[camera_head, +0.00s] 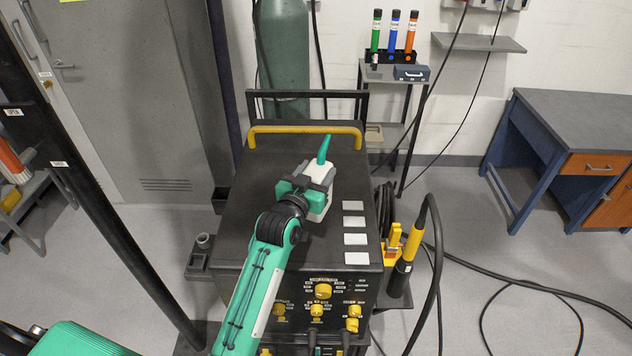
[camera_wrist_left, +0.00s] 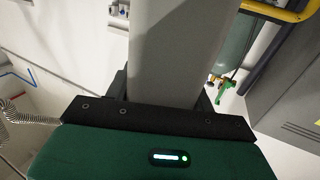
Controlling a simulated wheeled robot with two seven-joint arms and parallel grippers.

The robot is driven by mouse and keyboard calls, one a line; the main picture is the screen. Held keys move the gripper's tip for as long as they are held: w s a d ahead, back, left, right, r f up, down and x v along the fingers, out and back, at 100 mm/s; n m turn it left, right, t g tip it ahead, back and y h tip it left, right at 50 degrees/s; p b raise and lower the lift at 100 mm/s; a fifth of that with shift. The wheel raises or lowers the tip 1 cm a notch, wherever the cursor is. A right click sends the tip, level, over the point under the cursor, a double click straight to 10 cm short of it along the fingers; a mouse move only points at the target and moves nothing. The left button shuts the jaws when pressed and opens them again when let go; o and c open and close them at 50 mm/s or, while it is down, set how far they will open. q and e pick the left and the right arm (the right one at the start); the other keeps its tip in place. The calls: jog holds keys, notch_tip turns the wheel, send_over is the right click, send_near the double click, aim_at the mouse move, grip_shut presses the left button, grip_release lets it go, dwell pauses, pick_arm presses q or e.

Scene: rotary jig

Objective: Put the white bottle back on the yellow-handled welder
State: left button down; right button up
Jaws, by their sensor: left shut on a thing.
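The white bottle (camera_head: 319,183) with a green nozzle is over the top of the black welder (camera_head: 243,219), which has a yellow handle (camera_head: 305,129) at its back edge. My left gripper (camera_head: 312,184) is shut on the bottle, around its body. The bottle stands nearly upright; I cannot tell whether its base touches the welder top. In the left wrist view the bottle's pale body (camera_wrist_left: 172,50) fills the space between the fingers. The right gripper does not show in either view.
Several pale labels (camera_head: 355,222) lie along the welder top's right side. A torch (camera_head: 410,243) and cables hang at its right. A green gas cylinder (camera_head: 284,55) stands behind the handle. A small rack (camera_head: 392,72) and a blue desk (camera_head: 570,125) stand farther back.

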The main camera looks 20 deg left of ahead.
pick_arm(q)
notch_tip(320, 180, down, 4)
jog(key=shift+r+p, duration=0.25)
jog(key=shift+p, duration=0.05)
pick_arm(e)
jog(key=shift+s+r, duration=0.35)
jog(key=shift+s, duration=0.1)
pick_arm(q)
jog(key=shift+f, duration=0.15)
jog(key=c, duration=0.5)
grip_release()
jog(key=shift+s, duration=0.15)
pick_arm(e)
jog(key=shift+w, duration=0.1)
